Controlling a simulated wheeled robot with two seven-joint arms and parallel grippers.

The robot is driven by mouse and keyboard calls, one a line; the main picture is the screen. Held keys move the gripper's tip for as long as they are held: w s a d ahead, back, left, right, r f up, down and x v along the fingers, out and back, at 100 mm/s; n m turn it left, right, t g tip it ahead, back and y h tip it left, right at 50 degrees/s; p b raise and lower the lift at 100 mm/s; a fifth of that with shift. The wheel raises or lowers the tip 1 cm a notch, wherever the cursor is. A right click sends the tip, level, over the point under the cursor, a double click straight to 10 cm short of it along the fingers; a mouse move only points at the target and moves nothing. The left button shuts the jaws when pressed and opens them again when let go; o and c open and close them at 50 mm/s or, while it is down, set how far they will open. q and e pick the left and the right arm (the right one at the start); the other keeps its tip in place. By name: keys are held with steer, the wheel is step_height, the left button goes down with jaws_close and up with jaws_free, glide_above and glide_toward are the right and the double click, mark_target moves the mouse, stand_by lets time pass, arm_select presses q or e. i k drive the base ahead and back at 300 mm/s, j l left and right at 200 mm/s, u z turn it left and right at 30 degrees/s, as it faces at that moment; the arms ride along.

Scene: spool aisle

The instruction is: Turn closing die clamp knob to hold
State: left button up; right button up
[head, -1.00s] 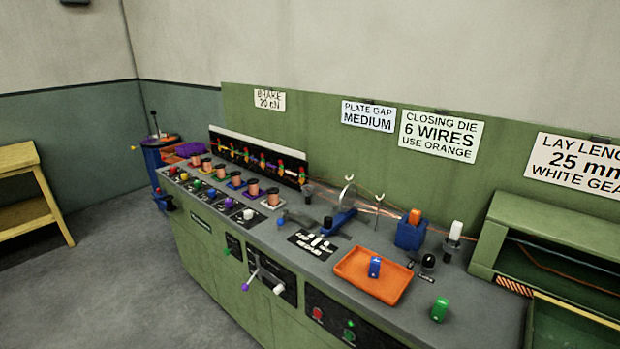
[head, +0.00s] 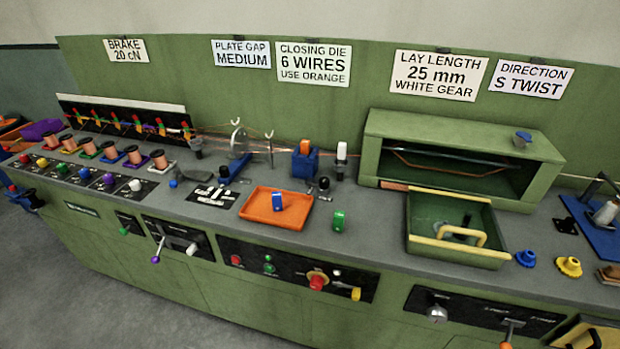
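The blue die holder (head: 304,163) stands on the bench below the closing die sign (head: 313,64), with an orange block (head: 305,147) in its top. A black knob (head: 323,183) sits just right of and in front of the holder, with a small dark label by its base. Its marking is too small to read. A white-topped post (head: 341,155) stands to the right of the knob.
An orange tray (head: 259,218) holds a blue block (head: 277,202). A green block (head: 338,221) stands right of it. A green housing (head: 460,130) and an open drawer (head: 425,205) are farther right. Several copper spools line the left.

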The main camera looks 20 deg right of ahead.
mark_target(324, 182)
steer(key=i+j+z, duration=0.2)
steer(key=z, duration=0.3)
steer(key=i+j+z, duration=0.15)
steer(key=j+z, duration=0.15)
steer(key=z, duration=0.2)
steer(key=i+j+z, duration=0.1)
steer(key=j+z, duration=0.25)
steer(key=z, duration=0.15)
steer(key=j+z, duration=0.35)
steer(key=z, duration=0.15)
steer(key=j+z, duration=0.35)
steer(key=z, duration=0.15)
steer(key=k+j+z, duration=0.15)
steer(key=j+z, duration=0.2)
steer(key=z, duration=0.15)
